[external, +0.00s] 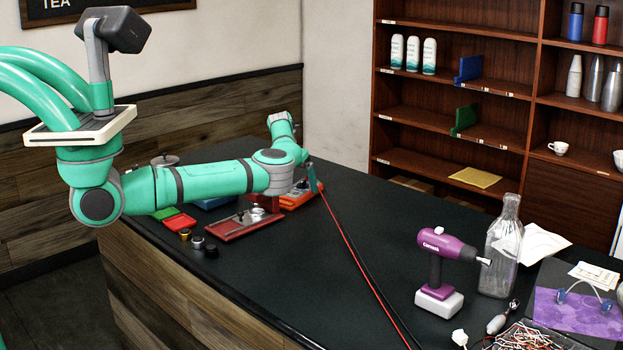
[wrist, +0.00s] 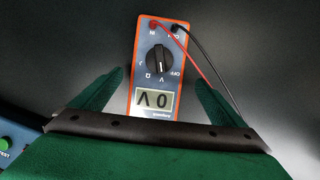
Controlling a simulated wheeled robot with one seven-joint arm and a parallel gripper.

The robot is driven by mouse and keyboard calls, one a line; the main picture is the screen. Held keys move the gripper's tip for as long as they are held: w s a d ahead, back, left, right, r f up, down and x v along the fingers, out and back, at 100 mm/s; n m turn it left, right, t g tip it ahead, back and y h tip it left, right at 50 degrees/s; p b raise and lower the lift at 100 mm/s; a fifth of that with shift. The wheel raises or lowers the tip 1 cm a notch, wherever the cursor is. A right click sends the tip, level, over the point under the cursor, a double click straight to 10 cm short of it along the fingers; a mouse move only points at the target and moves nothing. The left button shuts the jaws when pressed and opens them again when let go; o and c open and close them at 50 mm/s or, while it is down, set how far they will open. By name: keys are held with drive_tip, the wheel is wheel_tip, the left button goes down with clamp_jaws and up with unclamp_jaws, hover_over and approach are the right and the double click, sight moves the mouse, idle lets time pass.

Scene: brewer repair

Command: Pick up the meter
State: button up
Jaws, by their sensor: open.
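The meter (wrist: 148,78) is an orange-rimmed grey multimeter with a dark dial and a display, upside down in the wrist view. A red and a black lead come out of its far end. My gripper (wrist: 158,82) is open, with one green finger on each side of the meter's display end. Gaps show between the fingers and the meter, and I cannot tell the height above it. In the external view my gripper (external: 312,180) is at the far part of the dark counter, and the meter is mostly hidden behind the arm.
The leads (external: 362,262) run across the counter (external: 340,300) toward the front. A red tray (external: 232,225) with metal parts and an orange item (external: 300,196) lie near my arm. A purple drill (external: 440,265) and a glass bottle (external: 503,245) stand at the right. The counter's middle is mostly clear.

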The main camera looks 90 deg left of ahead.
drive_tip(key=shift+s+x, duration=0.15)
drive_tip(key=shift+x, duration=0.6)
drive_tip(key=shift+s+x, duration=0.15)
drive_tip(key=shift+x, duration=0.55)
drive_tip(key=shift+a, duration=0.15)
drive_tip(key=shift+w, duration=0.1)
drive_tip(key=c, duration=1.5)
drive_tip(key=shift+r, duration=0.15)
